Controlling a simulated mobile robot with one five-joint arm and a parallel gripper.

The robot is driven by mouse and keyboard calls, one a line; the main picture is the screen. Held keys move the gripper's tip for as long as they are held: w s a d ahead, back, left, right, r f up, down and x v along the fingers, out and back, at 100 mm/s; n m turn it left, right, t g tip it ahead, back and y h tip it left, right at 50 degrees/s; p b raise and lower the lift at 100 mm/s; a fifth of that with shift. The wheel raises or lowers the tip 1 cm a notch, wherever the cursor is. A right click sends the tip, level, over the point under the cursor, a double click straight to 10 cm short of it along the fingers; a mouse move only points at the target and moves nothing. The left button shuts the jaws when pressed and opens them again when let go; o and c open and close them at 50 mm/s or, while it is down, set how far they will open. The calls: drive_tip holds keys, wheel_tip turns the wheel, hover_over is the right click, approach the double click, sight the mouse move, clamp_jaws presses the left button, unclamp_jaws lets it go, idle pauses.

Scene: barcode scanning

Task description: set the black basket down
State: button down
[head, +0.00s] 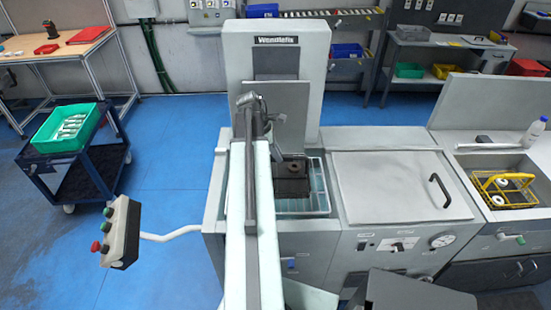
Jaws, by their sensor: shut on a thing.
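The black basket (292,188) is at the light blue-grey basin (318,207) of the grey machine, just right of my arm. A dark ring-shaped part shows in it. My gripper (272,148) is at the basket's far left side, shut on it, with its fingers mostly hidden by my arm. My arm also covers the basket's left side. I cannot tell whether the basket's underside touches the basin floor.
A closed grey lid (390,185) with a black handle lies right of the basin. A yellow basket (503,190) with white rings sits in a sink at far right. The machine's tall housing (300,60) stands behind. A button box (122,232) juts out left.

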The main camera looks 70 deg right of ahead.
drive_tip(key=shift+f+b, duration=0.4)
drive_tip(key=shift+f, duration=0.2)
drive_tip(key=c, duration=1.3)
unclamp_jaws()
drive_tip(key=shift+c, duration=0.2)
drive_tip(key=shift+r+p, duration=0.35)
drive_tip(key=shift+r, duration=0.15)
drive_tip(key=p+v, duration=1.1)
drive_tip(key=v, duration=0.1)
drive_tip(key=shift+w, duration=0.1)
